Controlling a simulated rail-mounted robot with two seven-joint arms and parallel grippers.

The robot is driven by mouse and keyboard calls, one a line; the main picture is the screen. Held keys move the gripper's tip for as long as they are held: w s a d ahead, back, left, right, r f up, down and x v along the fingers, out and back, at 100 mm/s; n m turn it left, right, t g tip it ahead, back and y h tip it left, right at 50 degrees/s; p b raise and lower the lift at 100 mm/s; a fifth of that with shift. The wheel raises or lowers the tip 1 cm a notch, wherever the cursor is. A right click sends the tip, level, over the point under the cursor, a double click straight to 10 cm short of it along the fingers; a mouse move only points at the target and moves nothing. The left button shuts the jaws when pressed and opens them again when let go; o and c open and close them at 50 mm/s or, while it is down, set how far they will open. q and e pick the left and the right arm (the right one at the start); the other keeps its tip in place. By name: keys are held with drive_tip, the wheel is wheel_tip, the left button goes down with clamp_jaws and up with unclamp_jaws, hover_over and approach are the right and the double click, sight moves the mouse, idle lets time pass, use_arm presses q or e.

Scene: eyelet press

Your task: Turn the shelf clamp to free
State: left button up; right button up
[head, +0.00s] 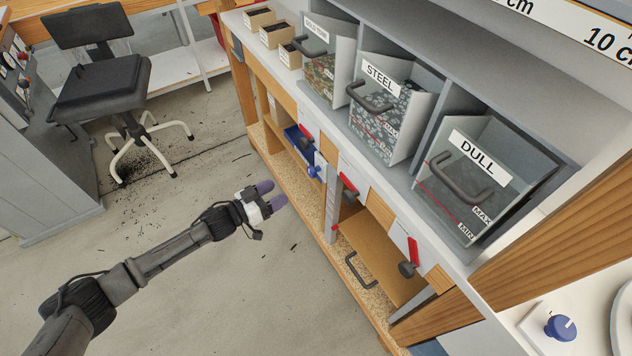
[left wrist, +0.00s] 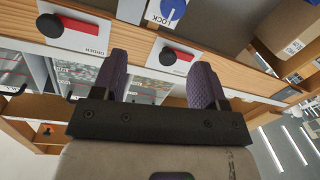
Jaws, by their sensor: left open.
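A blue knob (head: 314,171) on a white plate sits on the shelf front in the head view; I take it for the shelf clamp. In the left wrist view a blue knob (left wrist: 172,8) with a white pointer mark is cut by the top edge, beside the word LOCK. My left gripper (head: 267,196), with purple fingers, is in the air left of the shelf front, apart from the knob. Its fingers are spread and empty in the left wrist view (left wrist: 161,75). My right gripper is in no view.
Black knobs with red levers (head: 349,188) (left wrist: 167,57) line the shelf front. Clear bins labelled STEEL (head: 380,120) and DULL (head: 470,185) stand above. A wooden drawer (head: 380,255) with a handle is below. A black chair (head: 100,90) stands at the back left.

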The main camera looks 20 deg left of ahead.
sight(309, 172)
use_arm(q)
drive_tip(key=shift+h, duration=0.7)
drive_tip(key=w+d+b, duration=0.2)
drive_tip(key=w, duration=0.1)
drive_tip(key=w+d+f+b, duration=0.1)
drive_tip(key=w+b, duration=0.2)
drive_tip(key=w, duration=0.1)
drive_tip(key=w+d+f+b, duration=0.1)
drive_tip(key=w+d+b, duration=0.1)
drive_tip(key=w, duration=0.1)
drive_tip(key=shift+w+d+f+b, duration=0.15)
drive_tip(key=shift+w+d+b, duration=0.2)
drive_tip(key=shift+w, duration=0.05)
drive_tip(key=shift+b+x, duration=0.3)
drive_tip(key=shift+x, duration=0.6)
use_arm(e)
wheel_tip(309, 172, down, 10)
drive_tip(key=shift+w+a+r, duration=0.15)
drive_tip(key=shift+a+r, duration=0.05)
use_arm(q)
drive_tip(key=c, duration=0.9)
drive_tip(key=shift+m, duration=0.3)
drive_tip(key=shift+c, duration=0.2)
